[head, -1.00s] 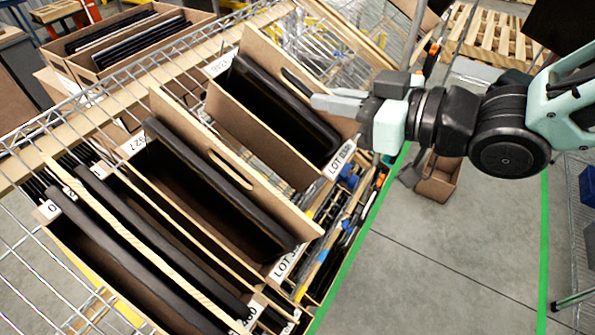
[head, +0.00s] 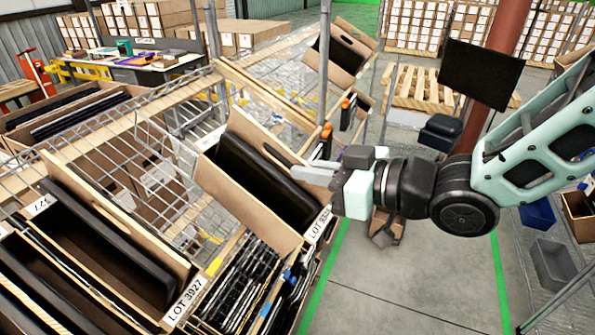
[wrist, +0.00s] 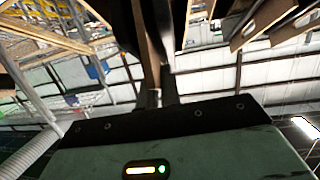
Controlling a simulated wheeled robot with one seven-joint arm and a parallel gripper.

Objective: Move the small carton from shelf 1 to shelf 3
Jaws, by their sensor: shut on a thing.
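The small carton (head: 228,197) is an open brown cardboard box with a black item inside and a "LOT" label on its near end. It is tilted over the wire shelf rack in the middle of the head view. My gripper (head: 297,170) reaches in from the right and is shut on the carton's upper right wall, with its fingers along that wall. In the wrist view a thin brown panel edge (wrist: 152,50) runs up from between the fingers, with black beside it. I cannot tell whether the carton's underside touches the shelf. I see no shelf numbers.
Tilted cartons, one labelled LOT 3927 (head: 180,302), stand at the lower left. Another tilted carton (head: 347,60) is on the rack's far end beyond a metal post (head: 324,60). Open floor (head: 400,285) lies right.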

